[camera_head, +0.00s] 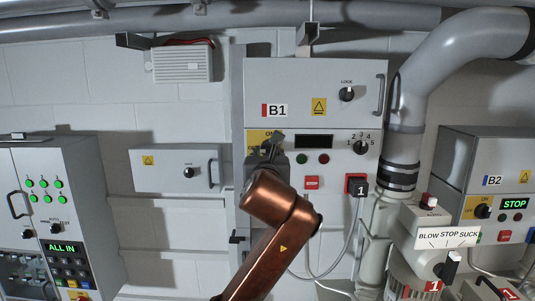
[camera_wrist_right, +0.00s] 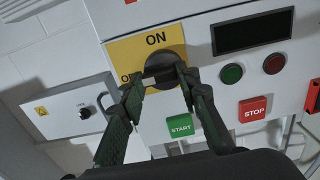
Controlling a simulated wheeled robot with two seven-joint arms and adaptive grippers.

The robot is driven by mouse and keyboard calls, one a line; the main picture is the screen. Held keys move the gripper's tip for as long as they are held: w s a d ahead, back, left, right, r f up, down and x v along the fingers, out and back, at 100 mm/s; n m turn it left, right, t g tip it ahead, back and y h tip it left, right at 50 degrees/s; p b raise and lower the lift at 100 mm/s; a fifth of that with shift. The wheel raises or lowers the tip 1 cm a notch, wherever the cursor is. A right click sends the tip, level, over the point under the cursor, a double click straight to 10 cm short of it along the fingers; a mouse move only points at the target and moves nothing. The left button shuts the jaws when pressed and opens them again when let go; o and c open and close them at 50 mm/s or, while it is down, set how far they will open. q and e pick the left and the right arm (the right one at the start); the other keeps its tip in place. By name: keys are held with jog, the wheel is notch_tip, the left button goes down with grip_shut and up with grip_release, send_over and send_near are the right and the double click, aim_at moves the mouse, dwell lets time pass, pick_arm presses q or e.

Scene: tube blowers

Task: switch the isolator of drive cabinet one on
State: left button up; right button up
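Drive cabinet B1 (camera_head: 337,82) is on the wall in the middle of the head view, with its display (camera_head: 314,141) dark. Its isolator has a yellow plate (camera_wrist_right: 122,53) marked ON at the top and OFF at the left, with a round black knob (camera_wrist_right: 160,58). My right gripper (camera_wrist_right: 167,76) is at the knob, with one fingertip on each side of its front in the wrist view. The tips are apart, and I cannot tell whether they press on the handle. The tips partly hide the handle and the OFF lettering. In the head view my right gripper (camera_head: 268,148) covers most of the isolator. My left gripper is out of view.
A green START button (camera_wrist_right: 180,126) and a red STOP button (camera_wrist_right: 253,108) sit below the isolator. A grey box (camera_head: 177,169) is on the wall to the left. Cabinet B2 (camera_head: 504,164) and a thick pipe (camera_head: 407,105) stand to the right.

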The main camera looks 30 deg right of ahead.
jog(key=c, duration=0.6)
